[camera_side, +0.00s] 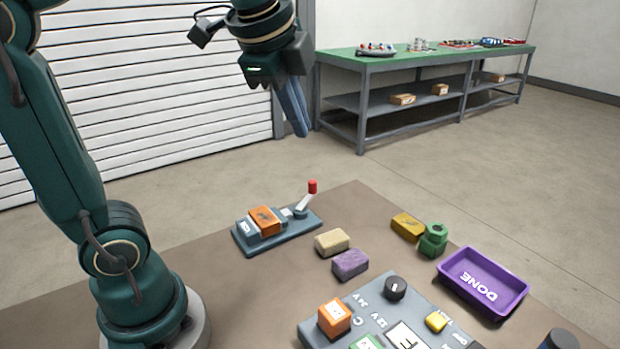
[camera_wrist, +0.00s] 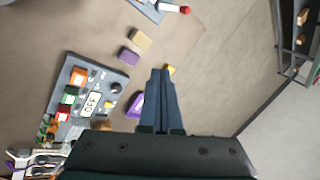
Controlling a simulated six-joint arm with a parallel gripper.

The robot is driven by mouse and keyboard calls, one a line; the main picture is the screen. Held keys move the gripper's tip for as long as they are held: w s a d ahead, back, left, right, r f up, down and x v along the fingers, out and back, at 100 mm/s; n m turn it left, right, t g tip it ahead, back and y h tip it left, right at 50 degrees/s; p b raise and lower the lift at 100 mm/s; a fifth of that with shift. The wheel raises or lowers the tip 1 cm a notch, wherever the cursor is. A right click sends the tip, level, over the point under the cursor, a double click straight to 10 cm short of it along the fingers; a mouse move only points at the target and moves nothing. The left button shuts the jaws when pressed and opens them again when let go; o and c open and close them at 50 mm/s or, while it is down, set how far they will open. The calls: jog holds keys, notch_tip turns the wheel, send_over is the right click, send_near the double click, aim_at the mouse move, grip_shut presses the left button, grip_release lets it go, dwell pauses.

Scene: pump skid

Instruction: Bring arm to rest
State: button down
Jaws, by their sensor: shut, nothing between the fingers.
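My gripper (camera_side: 294,108) hangs in the air high above the table (camera_side: 210,274), toward its far side, with its fingers pointing down. The fingers are shut together with nothing between them. In the wrist view the closed fingers (camera_wrist: 160,98) point over the tabletop. My arm rises from its base at the left of the side view and touches nothing on the table.
A clamp fixture (camera_side: 277,230) with a red-tipped lever holds an orange block. Beige (camera_side: 332,242), purple (camera_side: 350,264) and yellow (camera_side: 407,227) blocks, a green part (camera_side: 433,240), a purple DONE tray (camera_side: 484,281) and a grey control panel (camera_side: 390,318) stand on the table. A green-topped bench (camera_side: 430,55) stands behind.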

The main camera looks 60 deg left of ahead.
jog(key=s+d+f+n+h, duration=0.2)
jog(key=s+d+f+n, duration=0.3)
jog(key=s+f+n, duration=0.4)
jog(key=f+n, duration=0.1)
jog(key=n, duration=0.1)
jog(key=shift+s+f+n+t, duration=0.2)
jog(key=shift+s+n+t, duration=0.1)
jog(key=shift+t, duration=0.1)
